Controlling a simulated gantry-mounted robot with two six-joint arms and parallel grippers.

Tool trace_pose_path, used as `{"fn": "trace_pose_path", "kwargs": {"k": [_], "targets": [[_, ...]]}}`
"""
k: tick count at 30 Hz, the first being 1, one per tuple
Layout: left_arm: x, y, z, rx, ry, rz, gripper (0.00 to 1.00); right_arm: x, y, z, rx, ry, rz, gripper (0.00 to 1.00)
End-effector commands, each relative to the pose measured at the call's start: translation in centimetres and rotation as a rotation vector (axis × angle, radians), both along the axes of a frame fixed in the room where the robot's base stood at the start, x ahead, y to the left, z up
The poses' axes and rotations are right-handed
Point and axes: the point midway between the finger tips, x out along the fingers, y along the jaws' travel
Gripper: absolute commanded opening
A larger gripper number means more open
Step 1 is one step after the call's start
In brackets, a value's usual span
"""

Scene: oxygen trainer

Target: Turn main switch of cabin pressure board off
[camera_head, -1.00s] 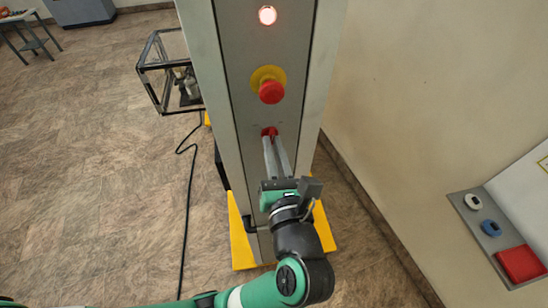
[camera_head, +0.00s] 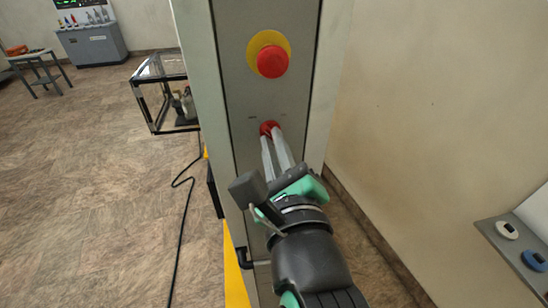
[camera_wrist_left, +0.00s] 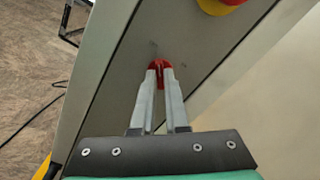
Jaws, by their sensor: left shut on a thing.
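The grey cabin pressure board (camera_head: 240,90) stands upright in the middle of the head view. Its red main switch (camera_head: 270,126) sits below the emergency button, with small, unreadable marks to either side. My left gripper (camera_head: 272,137) is shut on the switch, one finger on each side of it. In the left wrist view the red switch (camera_wrist_left: 160,66) shows between and above the two fingertips (camera_wrist_left: 160,73). The fingertips hide part of the switch. My right gripper is not in view.
A red emergency button (camera_head: 272,61) on a yellow disc is just above the switch. A glass-sided case (camera_head: 160,95) stands behind at left, with a black cable (camera_head: 186,210) on the floor. A wall panel (camera_head: 510,245) with coloured buttons is at lower right.

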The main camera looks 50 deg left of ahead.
Motion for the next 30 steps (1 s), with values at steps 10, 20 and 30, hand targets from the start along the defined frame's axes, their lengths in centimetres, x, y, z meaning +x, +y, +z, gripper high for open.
{"fn": "trace_pose_path", "kwargs": {"k": [10, 20, 30], "targets": [[-0.03, 0.01, -0.04, -0.058, -0.097, 0.001, 0.0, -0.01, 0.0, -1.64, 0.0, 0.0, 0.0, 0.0], [-0.04, 0.01, 0.06, -0.063, -0.106, 0.001, 0.0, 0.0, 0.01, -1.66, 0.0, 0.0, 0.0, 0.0], [-0.02, 0.01, 0.03, -0.062, -0.105, 0.001, 0.42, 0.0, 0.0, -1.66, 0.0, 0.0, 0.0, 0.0]]}}
